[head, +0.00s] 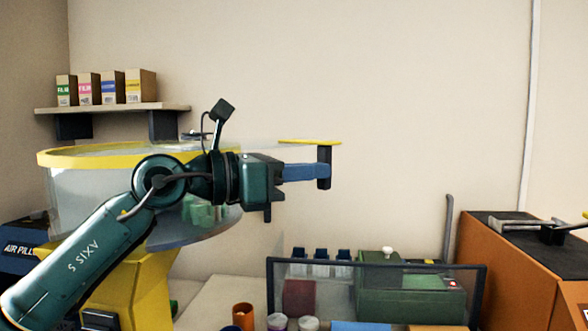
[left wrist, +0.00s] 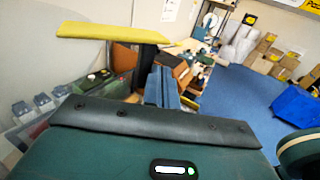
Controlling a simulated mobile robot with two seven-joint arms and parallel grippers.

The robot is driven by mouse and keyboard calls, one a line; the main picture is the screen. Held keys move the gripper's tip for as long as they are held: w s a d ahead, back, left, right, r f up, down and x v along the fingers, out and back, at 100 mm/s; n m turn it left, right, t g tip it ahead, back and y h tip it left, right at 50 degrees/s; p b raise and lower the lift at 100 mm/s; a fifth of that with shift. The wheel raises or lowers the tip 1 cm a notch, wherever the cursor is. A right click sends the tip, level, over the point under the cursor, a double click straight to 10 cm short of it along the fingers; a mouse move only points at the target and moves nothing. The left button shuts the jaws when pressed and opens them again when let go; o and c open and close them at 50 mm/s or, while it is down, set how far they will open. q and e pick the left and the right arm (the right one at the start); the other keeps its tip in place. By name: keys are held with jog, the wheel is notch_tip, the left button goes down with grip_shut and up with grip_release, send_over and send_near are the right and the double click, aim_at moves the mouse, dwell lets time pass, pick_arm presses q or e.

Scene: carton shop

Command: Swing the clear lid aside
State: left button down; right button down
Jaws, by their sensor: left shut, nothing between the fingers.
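The clear lid (head: 262,146) shows as a thin see-through strip past the right side of a yellow-rimmed clear tub (head: 90,190). Its flat yellow edge piece (head: 310,141) sticks out over open space, and a yellow piece also shows in the left wrist view (left wrist: 110,32). My left gripper (head: 324,168) is shut and empty, with its dark fingertips upright just under the yellow piece. Whether they touch it I cannot tell. My left arm hides part of the tub and of the lid. My right gripper is not clearly in view.
A clear-fronted bin (head: 375,275) with a green box (head: 410,285) stands below my gripper. An orange cabinet (head: 505,270) is at the right. A wall shelf (head: 110,108) holds small cartons above the tub. The air right of my gripper is clear.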

aim_at(328, 189)
pick_arm(q)
jog(key=w+d+p, duration=0.1)
jog(key=w+d, duration=0.1)
jog(key=d, duration=0.1)
jog(key=shift+w+d, duration=0.1)
jog(key=shift+w, duration=0.25)
jog(key=shift+w+d, duration=0.1)
jog(key=shift+d, duration=0.05)
jog(key=shift+f, duration=0.1)
dwell(0.3)
